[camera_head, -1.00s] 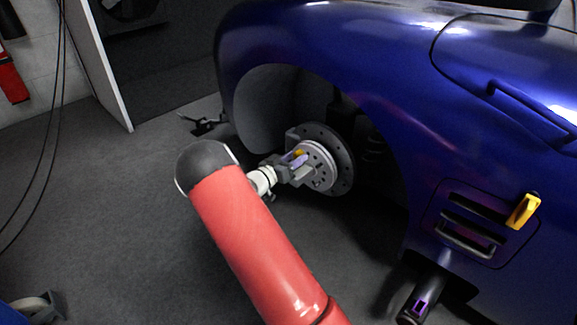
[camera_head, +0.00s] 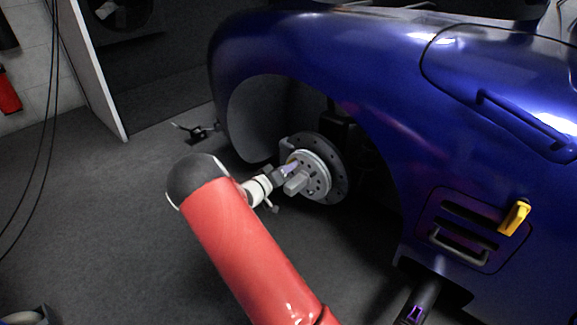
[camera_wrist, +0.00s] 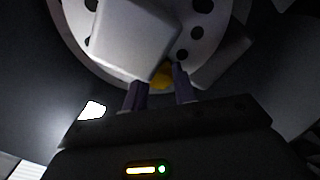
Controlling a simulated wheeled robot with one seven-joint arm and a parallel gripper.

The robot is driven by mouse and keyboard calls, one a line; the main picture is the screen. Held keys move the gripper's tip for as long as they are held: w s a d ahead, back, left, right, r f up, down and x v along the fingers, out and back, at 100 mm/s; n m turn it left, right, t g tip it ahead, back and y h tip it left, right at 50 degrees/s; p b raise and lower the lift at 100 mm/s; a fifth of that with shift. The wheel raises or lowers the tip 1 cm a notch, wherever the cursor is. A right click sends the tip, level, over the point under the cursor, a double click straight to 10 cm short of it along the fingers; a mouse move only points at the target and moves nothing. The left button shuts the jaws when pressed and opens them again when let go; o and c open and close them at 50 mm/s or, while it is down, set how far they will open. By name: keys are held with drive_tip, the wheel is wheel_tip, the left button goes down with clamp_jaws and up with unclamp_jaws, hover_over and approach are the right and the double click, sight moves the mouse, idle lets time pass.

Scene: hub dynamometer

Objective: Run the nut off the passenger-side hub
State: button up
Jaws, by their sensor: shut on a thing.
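The passenger-side hub (camera_head: 318,172) shows inside the wheel arch of the blue car, a pale round face with holes in front of a dark brake disc (camera_head: 343,178). A grey block (camera_head: 297,184) stands out from its middle; it looms large in the wrist view (camera_wrist: 125,35). The yellow nut (camera_wrist: 163,77) sits between my gripper's purple fingertips (camera_wrist: 160,80), partly hidden by the block and fingers. My gripper (camera_head: 289,168) is shut on it, close against the hub face. I cannot tell whether the nut is still on a stud.
The blue fender (camera_head: 330,45) curves over the hub. A yellow handle (camera_head: 515,217) and side vent (camera_head: 460,235) are at right. A dark stand (camera_head: 197,131) lies on the floor behind the arch. The grey floor at left is open.

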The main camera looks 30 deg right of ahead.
drive_tip(key=n+p, duration=0.4)
drive_tip(key=n, duration=0.8)
drive_tip(key=shift+a, duration=0.1)
drive_tip(key=o, duration=0.8)
drive_tip(key=shift+o, duration=0.2)
